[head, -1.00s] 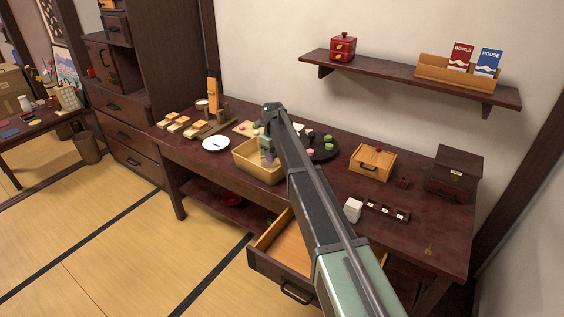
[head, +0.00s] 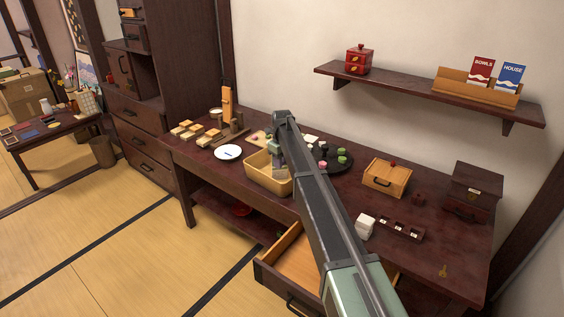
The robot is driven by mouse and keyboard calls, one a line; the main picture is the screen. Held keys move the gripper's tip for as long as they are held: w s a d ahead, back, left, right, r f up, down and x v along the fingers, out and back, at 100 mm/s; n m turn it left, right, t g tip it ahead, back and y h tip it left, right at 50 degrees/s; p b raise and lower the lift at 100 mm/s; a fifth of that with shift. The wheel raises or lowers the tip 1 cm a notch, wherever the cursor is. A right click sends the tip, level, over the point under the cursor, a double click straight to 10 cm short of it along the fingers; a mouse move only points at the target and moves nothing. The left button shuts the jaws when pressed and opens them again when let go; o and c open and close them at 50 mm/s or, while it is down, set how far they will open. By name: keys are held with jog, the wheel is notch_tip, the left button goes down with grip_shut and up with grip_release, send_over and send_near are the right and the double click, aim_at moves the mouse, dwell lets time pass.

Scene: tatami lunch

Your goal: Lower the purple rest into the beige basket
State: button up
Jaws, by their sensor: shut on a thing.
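The beige basket (head: 262,181) stands near the front edge of the dark table, left of the middle. My gripper (head: 277,163) points down over the basket's right part, its lower end at or just inside the rim. It is shut on a small, dull purple thing, seemingly the purple rest (head: 279,172). The rest is small and partly hidden by the fingers. I cannot tell whether it touches the basket floor. My arm crosses the view from the lower right and hides part of the table.
A white plate (head: 228,152) lies left of the basket. A dark round tray (head: 330,165) with small sweets is to the right. A wooden box (head: 386,177) stands further right. An open drawer (head: 292,262) juts out below the table's front.

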jog(key=shift+f, duration=0.1)
jog(key=shift+f+b, duration=3.4)
jog(key=shift+b, duration=0.1)
jog(key=shift+f+b, duration=1)
jog(key=o, duration=1)
